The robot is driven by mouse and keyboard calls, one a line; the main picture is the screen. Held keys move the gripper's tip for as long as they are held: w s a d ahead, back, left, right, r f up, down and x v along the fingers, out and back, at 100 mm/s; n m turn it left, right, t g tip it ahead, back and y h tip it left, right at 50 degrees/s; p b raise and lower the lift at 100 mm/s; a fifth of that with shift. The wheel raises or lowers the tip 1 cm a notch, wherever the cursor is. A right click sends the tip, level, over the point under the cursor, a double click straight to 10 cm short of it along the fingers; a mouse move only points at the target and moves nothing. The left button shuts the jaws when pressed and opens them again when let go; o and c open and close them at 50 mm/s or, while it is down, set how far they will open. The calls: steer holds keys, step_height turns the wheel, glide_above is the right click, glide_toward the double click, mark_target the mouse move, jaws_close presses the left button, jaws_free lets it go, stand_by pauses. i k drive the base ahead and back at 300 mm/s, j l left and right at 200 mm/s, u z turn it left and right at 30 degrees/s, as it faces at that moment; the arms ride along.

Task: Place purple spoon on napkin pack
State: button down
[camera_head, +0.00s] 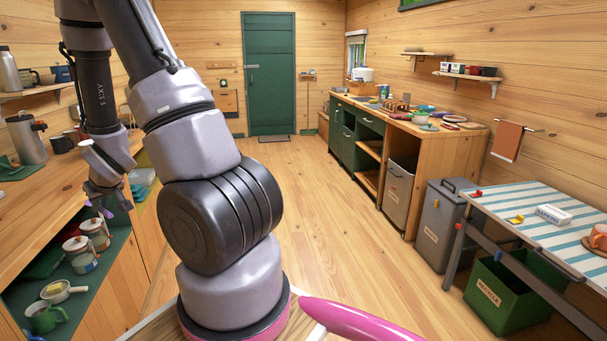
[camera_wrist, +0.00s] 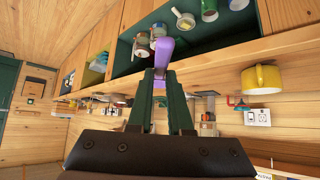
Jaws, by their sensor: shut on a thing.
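My gripper (camera_wrist: 161,82) is shut on the purple spoon (camera_wrist: 163,50), which sticks out beyond the fingertips in the wrist view. In the head view my gripper (camera_head: 98,203) is at the left, in front of the open shelf under the wooden counter, with a bit of purple showing at it. The rest of the spoon is hidden there. The napkin pack (camera_head: 553,214), a white lettered block, lies on the blue-and-white striped table (camera_head: 528,232) at the right, far from my gripper.
Jars and pots fill the left shelf (camera_head: 75,292). The middle floor (camera_head: 330,220) is clear.

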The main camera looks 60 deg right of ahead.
mark_target(555, 211)
steer(key=l+z, duration=0.1)
steer(key=z, duration=0.4)
steer(key=l+z, duration=0.1)
steer(key=z, duration=0.4)
steer(key=l+z, duration=0.15)
steer(key=z, duration=0.8)
steer(key=i+l+z, duration=0.2)
steer(key=z, duration=0.2)
steer(key=i+l+z, duration=0.15)
steer(key=z, duration=0.25)
steer(key=i+z, duration=0.25)
steer(key=z, duration=0.15)
steer(key=i+z, duration=0.25)
steer(key=z, duration=0.15)
steer(key=i+j+z, duration=0.1)
steer(key=i, duration=0.3)
steer(key=i+j+z, duration=0.15)
steer(key=i, duration=0.25)
steer(key=i+j+z, duration=0.1)
steer(key=i, duration=0.3)
